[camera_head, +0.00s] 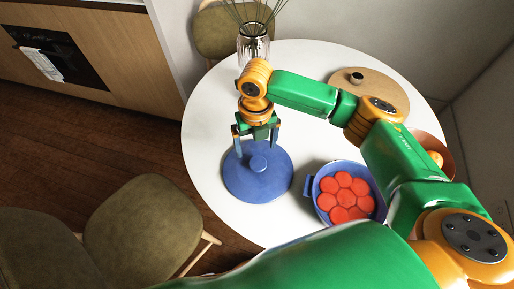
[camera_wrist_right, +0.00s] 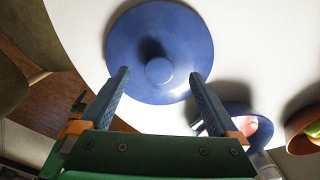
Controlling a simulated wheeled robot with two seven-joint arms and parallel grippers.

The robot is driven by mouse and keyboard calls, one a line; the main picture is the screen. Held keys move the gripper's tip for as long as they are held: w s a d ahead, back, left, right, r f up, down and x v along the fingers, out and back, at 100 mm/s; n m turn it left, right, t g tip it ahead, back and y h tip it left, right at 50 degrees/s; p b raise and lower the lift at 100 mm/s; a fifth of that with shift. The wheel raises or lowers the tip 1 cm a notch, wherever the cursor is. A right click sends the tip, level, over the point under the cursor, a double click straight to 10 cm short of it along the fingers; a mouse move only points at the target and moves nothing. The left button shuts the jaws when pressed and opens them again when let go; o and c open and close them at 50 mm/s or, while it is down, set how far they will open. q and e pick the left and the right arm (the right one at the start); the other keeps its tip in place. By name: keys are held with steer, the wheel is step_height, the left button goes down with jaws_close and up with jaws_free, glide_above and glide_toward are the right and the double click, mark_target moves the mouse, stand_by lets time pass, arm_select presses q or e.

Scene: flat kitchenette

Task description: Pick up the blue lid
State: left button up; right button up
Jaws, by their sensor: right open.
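The blue lid (camera_head: 257,183) lies flat on the white round table, with a round knob (camera_head: 258,163) at its middle. My right gripper (camera_head: 257,150) is above the far part of the lid in the head view, pointing down, open and empty. In the right wrist view, the lid (camera_wrist_right: 160,30) shows ahead, its knob (camera_wrist_right: 159,71) lined up between the two spread fingers (camera_wrist_right: 159,78). I cannot tell how high the fingertips are above the lid. My left gripper is not in view.
A blue pot (camera_head: 326,201) with red round pieces stands just right of the lid. A glass vase (camera_head: 254,47) stands at the table's far edge. A round wooden board (camera_head: 385,85) and a brown bowl (camera_head: 440,148) are at the right. A chair (camera_head: 140,231) is near the table's left.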

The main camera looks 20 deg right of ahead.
mark_target(258, 162)
steer(key=f, duration=0.2)
steer(key=s+f, duration=0.1)
steer(key=f, duration=0.1)
steer(key=f+p, duration=0.1)
steer(key=f, duration=0.1)
steer(key=shift+s, duration=0.35)
steer(key=shift+w+f, duration=0.15)
jaws_close()
